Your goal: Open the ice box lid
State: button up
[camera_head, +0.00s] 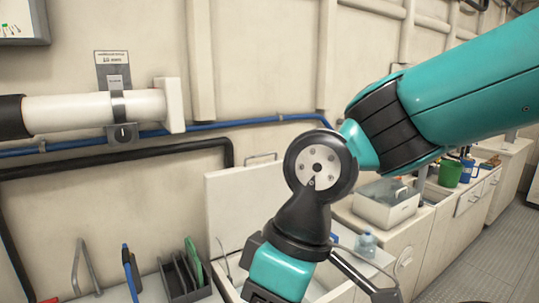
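A white rectangular panel (238,199) with a thin metal handle (260,157) at its top edge stands nearly upright behind my arm, near the wall. It looks like the ice box lid, standing raised. Below it is a pale box opening (335,277), which looks like the ice box; my wrist hides much of it. My teal and black arm reaches in from the upper right and bends down in front of the panel. Its end runs off the bottom edge, so my fingertips are not seen. Whether I touch the lid cannot be told.
A rack of dark slats (183,277) stands left of the panel. A clear bottle (366,243) and a white open bin (385,207) are to the right. A green mug (450,173) stands farther along the counters. Pipes run along the wall. Grey floor (490,262) is clear at right.

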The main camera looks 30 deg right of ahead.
aim_at(239, 201)
jog(key=u, duration=0.15)
jog(key=k, duration=0.25)
jog(key=z, duration=0.95)
jog(key=i, duration=1.3)
jog(key=u, duration=0.85)
